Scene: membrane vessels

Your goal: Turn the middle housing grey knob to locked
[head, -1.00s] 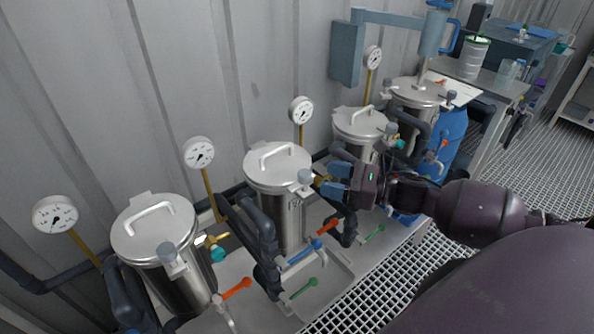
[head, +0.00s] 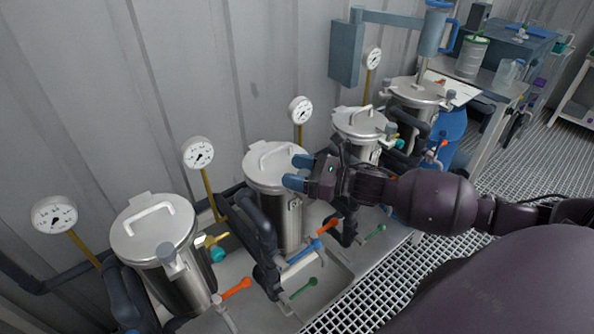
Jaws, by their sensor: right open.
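The middle housing (head: 284,212) is a steel cylinder with a pale lid (head: 262,163) and a bar handle on top. Its grey knob, at the lid's right edge, is hidden by my right gripper and cannot be made out. My right gripper (head: 297,172) comes in from the right, with two blue fingertips apart, one above the other, over the right edge of that lid. The jaws are open. Whether the fingertips touch the knob or lid cannot be told. My left gripper is not in view.
A similar housing with a grey knob (head: 168,252) stands at the left, and others stand at the back right. Pressure gauges (head: 198,153) rise on yellow stems along the wall. Orange, blue and green valve handles lie low in front. Grating floor (head: 345,312) is clear.

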